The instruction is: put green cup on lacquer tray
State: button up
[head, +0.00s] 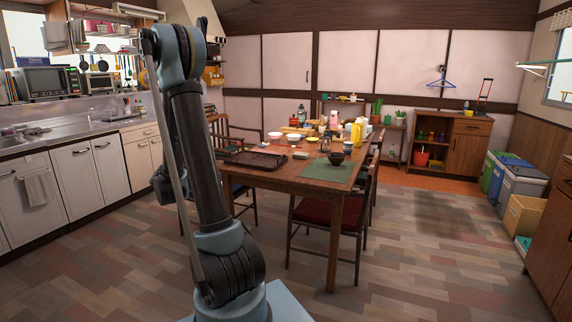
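A dark, flat rectangular tray (256,160) lies on the near left part of the wooden dining table; it looks like the lacquer tray and appears empty. I cannot surely pick out the green cup; the items on the table are small and crowded. My arm stands in the left foreground, folded upright. A dark part at its far end (162,186) shows left of the arm link, mostly hidden behind it. My gripper's fingers cannot be made out, and it is well apart from the tray.
The dining table (307,182) has chairs around it. A green mat (322,173) with a dark bowl (337,158) lies right of the tray. Bowls, bottles and a yellow pitcher (357,134) crowd the far part. A sink counter (75,137) runs left; bins (521,184) stand right. Floor is open front right.

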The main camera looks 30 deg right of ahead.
aim_at(238, 160)
jog(key=z, duration=0.7)
jog(key=i, duration=1)
jog(key=u, duration=0.05)
